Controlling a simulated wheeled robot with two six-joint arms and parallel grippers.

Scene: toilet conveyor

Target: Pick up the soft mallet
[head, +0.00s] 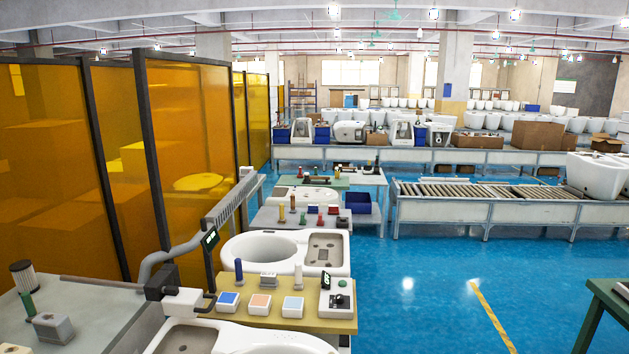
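A hammer-shaped thing with a dark block (160,286) and a pale block beside it sits at the lower left, at the right end of a long thin grey rod (95,282). It may be the soft mallet, but I cannot tell for sure. It lies over the edge of a grey worktop (100,312), close to a white toilet. Neither of my grippers can be made out in the head view.
A ribbed cylinder (22,275) and a grey block (52,328) stand on the grey worktop. A yellowish bench (262,318) holds several coloured square pads and small tools. Blue floor (420,310) is open at the right.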

